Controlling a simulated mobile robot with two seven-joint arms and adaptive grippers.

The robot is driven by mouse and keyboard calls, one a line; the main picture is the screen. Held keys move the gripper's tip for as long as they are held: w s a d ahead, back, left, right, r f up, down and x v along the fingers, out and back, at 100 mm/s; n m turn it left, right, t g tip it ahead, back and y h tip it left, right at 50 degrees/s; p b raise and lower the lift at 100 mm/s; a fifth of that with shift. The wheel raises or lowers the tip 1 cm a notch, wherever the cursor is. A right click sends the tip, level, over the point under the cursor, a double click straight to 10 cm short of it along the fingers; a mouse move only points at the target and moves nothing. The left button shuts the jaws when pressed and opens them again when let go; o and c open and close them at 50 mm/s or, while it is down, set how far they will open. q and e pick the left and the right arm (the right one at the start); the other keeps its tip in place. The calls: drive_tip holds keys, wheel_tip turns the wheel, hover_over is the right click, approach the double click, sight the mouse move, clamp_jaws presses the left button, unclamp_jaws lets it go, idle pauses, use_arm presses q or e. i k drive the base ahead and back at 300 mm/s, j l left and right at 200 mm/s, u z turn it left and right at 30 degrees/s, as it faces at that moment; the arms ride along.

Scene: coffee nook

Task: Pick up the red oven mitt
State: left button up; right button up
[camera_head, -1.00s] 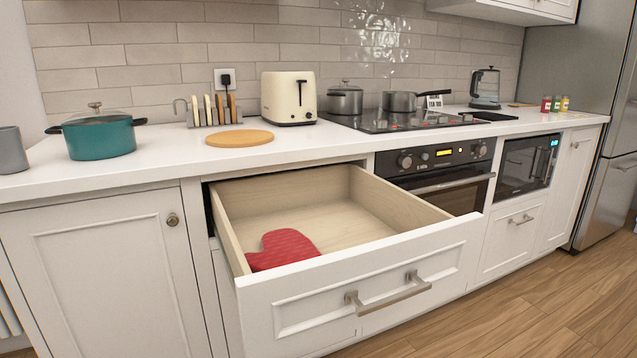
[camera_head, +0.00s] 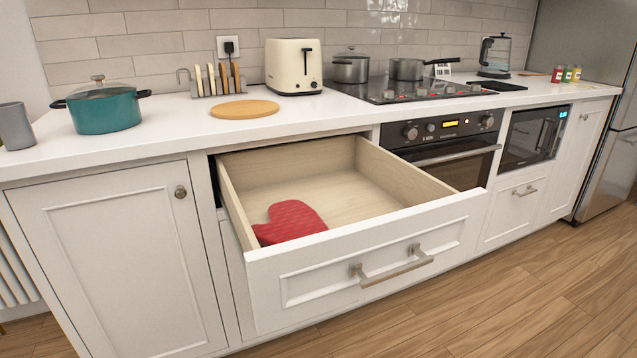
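The red oven mitt (camera_head: 290,220) lies flat in the front left corner of the open drawer (camera_head: 345,283). The drawer's front panel hides a little of its near edge. The drawer is pulled well out below the counter and holds nothing else that I can see. Neither of my grippers shows in the head view.
The white counter (camera_head: 170,140) carries a teal pot (camera_head: 103,110), a round wooden board (camera_head: 244,109), a cream toaster (camera_head: 293,68) and a hob (camera_head: 420,90) with pots. The drawer's handle (camera_head: 392,266) sticks out in front. The wooden floor (camera_head: 520,290) is clear.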

sight(289, 220)
drive_tip(key=i+j+z, duration=0.1)
drive_tip(key=z, duration=0.25)
drive_tip(key=j+z, duration=0.4)
drive_tip(key=i+j+z, duration=0.1)
drive_tip(key=j+z, duration=0.25)
drive_tip(key=k+j+u, duration=0.25)
drive_tip(key=k+j, duration=0.15)
drive_tip(key=j, duration=0.25)
drive_tip(key=i+l+z, duration=0.5)
drive_tip(key=k, duration=0.05)
